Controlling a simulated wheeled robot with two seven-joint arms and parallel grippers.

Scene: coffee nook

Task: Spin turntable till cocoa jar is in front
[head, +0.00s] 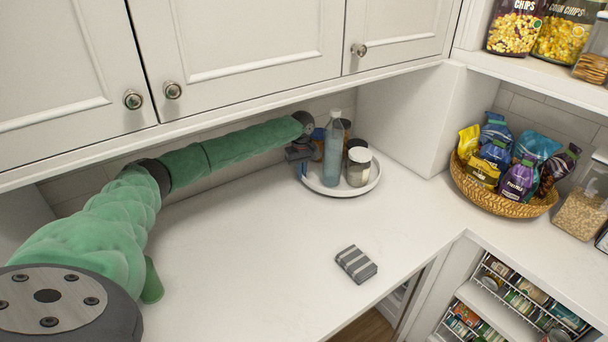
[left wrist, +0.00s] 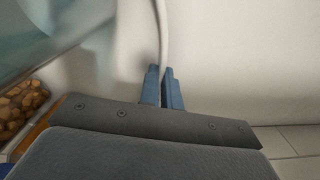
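The white round turntable (head: 341,190) stands in the far corner of the counter. I cannot tell which one is the cocoa jar. My left gripper (head: 303,167) is at the turntable's left edge. In the left wrist view its two blue fingers (left wrist: 163,88) are close together, with the turntable's thin white rim (left wrist: 162,35) running between them. A clear container with brown pieces (left wrist: 22,105) is at the left there. My right gripper is not in view.
A striped grey block (head: 356,264) lies on the counter. A wicker basket of bags (head: 500,203) stands at the right, beside clear food containers (head: 582,208). Cabinets (head: 240,50) overhang the back of the counter.

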